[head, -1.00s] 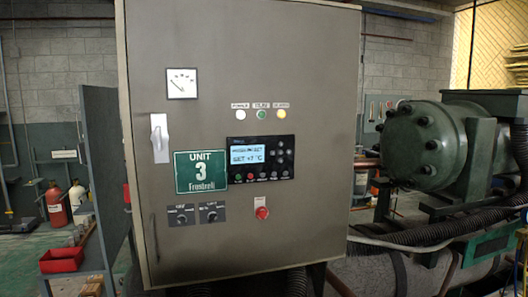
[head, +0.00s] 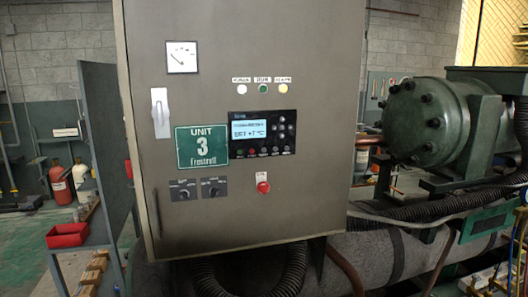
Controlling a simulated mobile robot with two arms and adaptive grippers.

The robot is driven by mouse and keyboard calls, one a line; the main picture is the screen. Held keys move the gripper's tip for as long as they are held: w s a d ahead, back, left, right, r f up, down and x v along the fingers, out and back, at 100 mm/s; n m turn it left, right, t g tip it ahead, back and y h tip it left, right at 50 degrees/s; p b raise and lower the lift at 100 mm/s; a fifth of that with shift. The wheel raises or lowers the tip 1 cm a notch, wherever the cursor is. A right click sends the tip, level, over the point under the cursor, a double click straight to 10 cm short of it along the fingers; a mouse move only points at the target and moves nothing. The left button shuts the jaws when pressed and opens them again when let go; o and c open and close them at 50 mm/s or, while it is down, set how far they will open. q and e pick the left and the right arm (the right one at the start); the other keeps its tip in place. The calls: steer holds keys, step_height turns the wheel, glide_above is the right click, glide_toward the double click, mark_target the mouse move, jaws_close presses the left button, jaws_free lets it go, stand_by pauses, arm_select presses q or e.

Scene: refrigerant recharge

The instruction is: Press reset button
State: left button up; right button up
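A grey control cabinet (head: 215,225) marked with a green "UNIT 3" plate (head: 202,147) fills the middle of the head view. A controller panel (head: 263,134) on its door has a lit display (head: 249,129) and a row of small buttons along its lower edge, including a green and a red one. Their labels are too small to read surely, so I cannot tell which is reset. A red knob or button (head: 263,187) sits below the panel. Three indicator lamps, white, green (head: 263,89) and yellow, are above it. Neither gripper is in view.
A green compressor (head: 430,122) with pipes and black hoses stands at the right. A grey upright panel (head: 105,160) stands left of the cabinet. A red tray (head: 67,235) and red cylinders (head: 59,180) are farther left. Green floor shows at the lower left.

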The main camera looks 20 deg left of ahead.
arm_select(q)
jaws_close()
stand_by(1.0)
